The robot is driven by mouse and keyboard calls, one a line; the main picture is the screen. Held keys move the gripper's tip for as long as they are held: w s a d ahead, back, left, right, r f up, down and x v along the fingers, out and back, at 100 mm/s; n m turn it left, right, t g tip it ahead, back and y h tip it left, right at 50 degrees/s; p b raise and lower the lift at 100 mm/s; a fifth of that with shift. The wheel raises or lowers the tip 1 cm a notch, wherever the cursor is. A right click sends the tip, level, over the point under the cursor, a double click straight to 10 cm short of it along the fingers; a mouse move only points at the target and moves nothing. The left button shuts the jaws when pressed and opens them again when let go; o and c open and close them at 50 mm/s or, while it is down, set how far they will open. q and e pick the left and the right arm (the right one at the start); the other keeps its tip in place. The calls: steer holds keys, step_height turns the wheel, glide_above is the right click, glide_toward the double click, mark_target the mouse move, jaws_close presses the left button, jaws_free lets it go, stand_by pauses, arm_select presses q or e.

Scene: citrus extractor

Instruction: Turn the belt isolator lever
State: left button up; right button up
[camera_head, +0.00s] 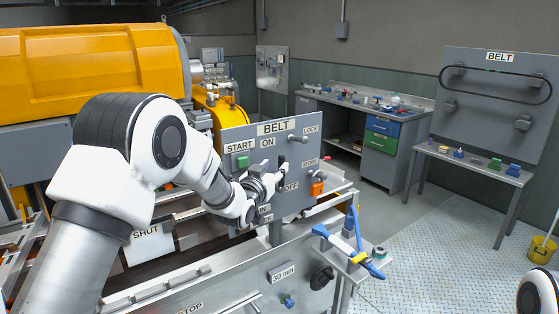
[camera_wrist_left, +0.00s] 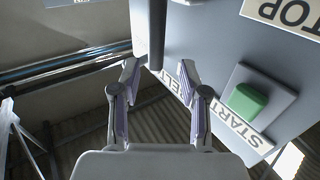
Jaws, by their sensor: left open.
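The grey BELT panel (camera_head: 232,138) stands upright in the middle of the head view, with ON and OFF labels. The dark isolator lever (camera_head: 281,161) shows small on its face between these labels, partly hidden by my gripper. My left gripper (camera_head: 282,174) is open in front of the panel, close to the lever. In the left wrist view the open fingers (camera_wrist_left: 158,72) are on either side of the lower end of a dark bar (camera_wrist_left: 157,36), which looks like the lever. I cannot tell if they touch it. My right gripper is out of view.
A green START button (camera_head: 242,162) is on the panel left of the lever; it also shows in the left wrist view (camera_wrist_left: 247,100). Blue-handled tools (camera_head: 348,250) lie below right.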

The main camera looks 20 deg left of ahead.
mark_target(280, 164)
arm_select(q)
steer(key=w, duration=0.2)
steer(key=w+d+p, duration=0.1)
steer(key=w, duration=0.2)
steer(key=shift+d+f, duration=0.1)
steer(key=shift+s+a, duration=0.2)
steer(key=shift+a, duration=0.1)
steer(key=shift+w+d, duration=0.1)
steer(key=shift+d, duration=0.05)
jaws_close()
